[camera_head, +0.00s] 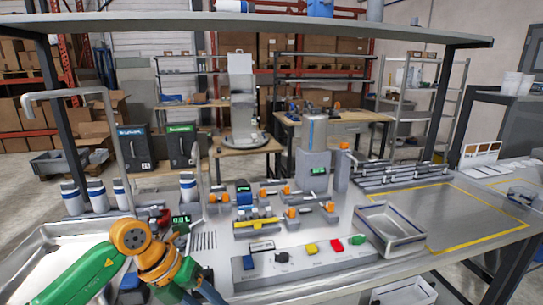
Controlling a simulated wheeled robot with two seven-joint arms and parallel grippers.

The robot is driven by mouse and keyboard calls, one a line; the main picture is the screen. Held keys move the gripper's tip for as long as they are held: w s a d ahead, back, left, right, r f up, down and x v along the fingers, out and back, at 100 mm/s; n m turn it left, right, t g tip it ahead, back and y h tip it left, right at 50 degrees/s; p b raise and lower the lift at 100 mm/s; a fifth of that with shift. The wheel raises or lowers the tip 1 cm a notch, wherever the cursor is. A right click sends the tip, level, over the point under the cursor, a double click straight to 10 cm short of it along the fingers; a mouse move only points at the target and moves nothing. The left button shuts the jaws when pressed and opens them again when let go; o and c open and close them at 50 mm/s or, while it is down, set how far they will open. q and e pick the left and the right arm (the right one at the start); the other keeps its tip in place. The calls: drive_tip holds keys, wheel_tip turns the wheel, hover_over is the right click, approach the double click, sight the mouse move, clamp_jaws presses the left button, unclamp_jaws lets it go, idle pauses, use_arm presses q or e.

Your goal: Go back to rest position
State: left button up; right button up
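My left arm (160,262) comes in from the lower left, with a green link and orange joints. It bends in front of the bench, and its blue-green lower part runs down to the bottom edge of the view. I cannot make out any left fingertips; that end of the arm leaves the picture. My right arm and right gripper are not in view. No held object shows. The bench carries a row of dispensers with orange fittings (290,212) and a grey control panel (305,262) with yellow, red and green buttons.
A metal sink (40,262) lies at the left behind my arm. White bottles (96,192) stand along the back left. An empty metal tray (390,229) sits right of the panel. The yellow-outlined bench area (465,212) is clear. A shelf (250,22) spans overhead.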

use_arm(q)
drive_tip(key=s+d+r+n+t+h, duration=0.1)
drive_tip(key=d+r+n+t+h, duration=0.1)
drive_tip(key=d+r+h, duration=0.45)
drive_tip(key=s+d+r+n+t+h, duration=0.15)
drive_tip(key=d+r+h, duration=0.25)
drive_tip(key=d+h, duration=0.45)
drive_tip(key=w+a+f+n+t+y, duration=0.1)
drive_tip(key=w+a+n+t+y, duration=0.2)
drive_tip(key=a+n+t+y, duration=0.45)
drive_tip(key=w+a+n+t+y, duration=0.25)
drive_tip(key=n+t+y, duration=0.25)
drive_tip(key=n+t, duration=0.5)
drive_tip(key=s+a+f+n+g+y, duration=0.3)
drive_tip(key=a+f+n+g+y, duration=0.45)
drive_tip(key=f+n, duration=0.4)
drive_tip(key=s+a+f+n+g, duration=0.1)
drive_tip(key=s+f+g, duration=0.6)
drive_tip(key=s, duration=0.4)
drive_tip(key=s+a+f+n+g, duration=0.1)
drive_tip(key=s+f+g, duration=0.3)
drive_tip(key=s+f, duration=0.6)
wheel_tip(320, 180, down, 15)
drive_tip(key=s+g, duration=0.1)
drive_tip(key=s, duration=0.1)
drive_tip(key=s+a+f+g, duration=0.1)
drive_tip(key=s+a+f, duration=0.1)
drive_tip(key=s+f, duration=0.9)
drive_tip(key=shift+s+g, duration=0.35)
drive_tip(key=shift+s, duration=0.45)
